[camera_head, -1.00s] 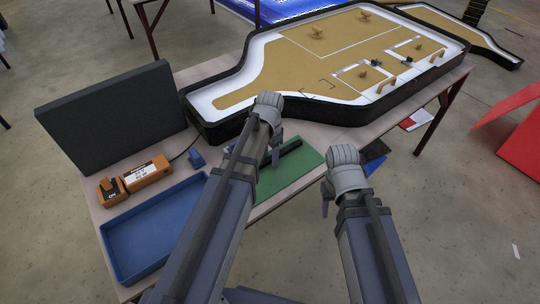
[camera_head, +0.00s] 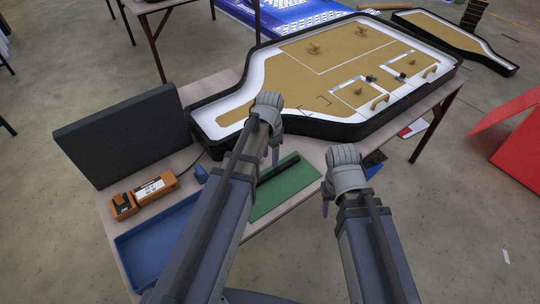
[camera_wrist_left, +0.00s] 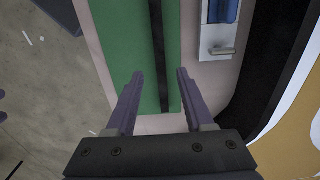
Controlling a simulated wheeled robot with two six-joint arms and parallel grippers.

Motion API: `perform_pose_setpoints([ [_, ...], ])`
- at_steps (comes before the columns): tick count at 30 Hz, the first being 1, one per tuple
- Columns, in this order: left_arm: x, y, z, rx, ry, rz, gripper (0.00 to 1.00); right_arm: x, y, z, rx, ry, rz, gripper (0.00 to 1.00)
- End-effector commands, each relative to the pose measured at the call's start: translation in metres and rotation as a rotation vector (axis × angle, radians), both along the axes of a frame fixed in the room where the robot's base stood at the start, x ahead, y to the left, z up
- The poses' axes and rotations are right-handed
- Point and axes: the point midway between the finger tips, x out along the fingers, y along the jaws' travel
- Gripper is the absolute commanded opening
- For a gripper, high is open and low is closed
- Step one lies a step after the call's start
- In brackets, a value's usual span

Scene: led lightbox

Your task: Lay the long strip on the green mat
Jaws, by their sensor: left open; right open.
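The long black strip (camera_head: 284,165) lies on the green mat (camera_head: 288,188), running lengthwise along it. My left gripper (camera_head: 271,155) is open and empty above the mat. In the left wrist view its two fingers (camera_wrist_left: 160,82) are spread, with the strip (camera_wrist_left: 157,45) running in line between them over the green mat (camera_wrist_left: 118,35). I cannot tell the height of the fingers above the strip. My right gripper (camera_head: 328,203) is open and empty, off the mat's right side near the table edge.
A large black-walled board (camera_head: 300,70) stands behind the mat. A dark panel (camera_head: 120,135), an orange device (camera_head: 144,193), a small blue piece (camera_head: 201,173) and a blue tray (camera_head: 150,245) are at the left. A metal-and-blue fitting (camera_wrist_left: 217,38) shows right of the mat in the wrist view.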

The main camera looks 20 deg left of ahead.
Motion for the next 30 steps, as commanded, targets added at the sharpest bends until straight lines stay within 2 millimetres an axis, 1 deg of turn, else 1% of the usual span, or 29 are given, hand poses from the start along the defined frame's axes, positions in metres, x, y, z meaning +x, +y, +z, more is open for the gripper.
perform_pose_setpoints([
  [1,0.000,0.000,0.016,0.000,0.000,0.000,0.53,0.000,0.000,0.016,0.000,0.000,0.000,0.50],
  [4,0.000,0.000,0.027,0.000,0.000,0.000,0.53,0.000,0.000,0.027,0.000,0.000,0.000,0.50],
  [7,0.000,0.000,0.033,0.000,0.000,0.000,0.53,0.000,0.000,0.033,0.000,0.000,0.000,0.50],
  [12,-0.001,-0.001,0.034,0.000,0.000,0.000,0.53,0.000,0.000,0.034,0.000,0.000,0.000,0.50],
  [14,-0.007,-0.007,0.033,0.003,0.003,0.009,0.53,0.000,0.000,0.033,0.000,0.000,0.000,0.50],
  [17,-0.037,-0.034,0.033,0.020,0.010,0.059,0.53,0.000,0.000,0.033,0.000,0.000,0.000,0.50],
  [18,-0.054,-0.048,0.033,0.032,0.013,0.091,0.53,0.000,0.000,0.033,0.000,0.000,0.000,0.50],
  [21,-0.093,-0.076,0.034,0.062,0.018,0.175,0.53,0.000,0.000,0.033,0.000,0.000,0.000,0.50],
  [24,-0.123,-0.095,0.034,0.087,0.014,0.249,0.53,0.000,0.000,0.033,0.000,0.000,0.000,0.50],
  [27,-0.142,-0.105,0.035,0.104,0.009,0.302,0.53,0.000,0.000,0.033,0.000,0.000,0.000,0.50],
  [30,-0.148,-0.109,0.035,0.113,0.006,0.327,0.53,0.000,0.000,0.033,0.000,0.000,0.000,0.50],
])
